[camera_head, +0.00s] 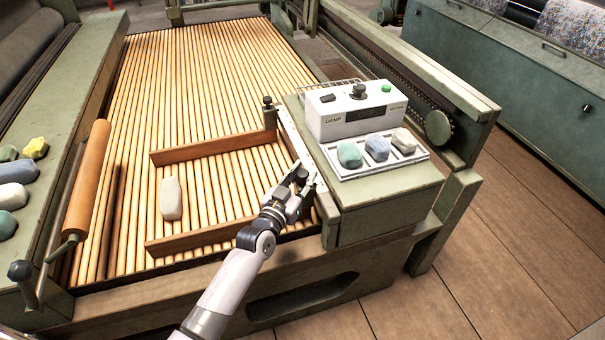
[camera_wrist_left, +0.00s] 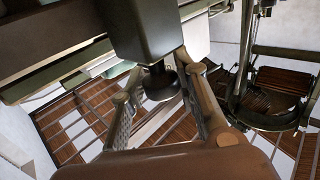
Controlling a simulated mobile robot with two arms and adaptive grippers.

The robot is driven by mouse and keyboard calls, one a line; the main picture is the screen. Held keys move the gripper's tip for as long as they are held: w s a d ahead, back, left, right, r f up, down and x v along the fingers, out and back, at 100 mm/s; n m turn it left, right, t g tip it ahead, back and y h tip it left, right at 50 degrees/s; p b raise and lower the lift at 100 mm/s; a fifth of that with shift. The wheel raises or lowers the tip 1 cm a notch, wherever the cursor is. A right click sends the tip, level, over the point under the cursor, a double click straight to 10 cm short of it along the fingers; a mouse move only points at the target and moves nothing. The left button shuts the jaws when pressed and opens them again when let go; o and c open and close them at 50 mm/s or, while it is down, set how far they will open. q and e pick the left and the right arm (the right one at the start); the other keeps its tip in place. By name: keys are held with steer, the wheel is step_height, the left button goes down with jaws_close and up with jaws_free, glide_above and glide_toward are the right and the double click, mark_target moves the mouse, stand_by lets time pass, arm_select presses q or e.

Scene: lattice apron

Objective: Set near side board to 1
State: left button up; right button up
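The near side board (camera_head: 200,237) is a brown wooden board lying across the pale slatted apron, nearest me. The far side board (camera_head: 213,147) lies roughly parallel beyond it. A pale scale rail (camera_head: 290,137) runs along the apron's right edge, with a dark knob (camera_head: 268,103) at the far board's end. My left gripper (camera_head: 302,182) is at the rail's near end, around a second dark knob. In the left wrist view this black knob (camera_wrist_left: 160,82) sits between the two spread fingers (camera_wrist_left: 162,88), with gaps visible. Scale marks are too small to read. My right gripper is not in view.
A grey-white lump (camera_head: 171,198) lies on the slats between the boards. An orange-brown roller (camera_head: 88,178) is at left.

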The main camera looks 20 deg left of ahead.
arm_select(q)
steer(key=shift+o, duration=1.3)
steer(key=shift+s+d, duration=0.2)
steer(key=shift+o, duration=0.8)
steer(key=shift+a, duration=0.1)
steer(key=s+a, duration=0.2)
steer(key=s, duration=0.9)
steer(key=shift+s, duration=0.35)
steer(key=shift+a, duration=0.1)
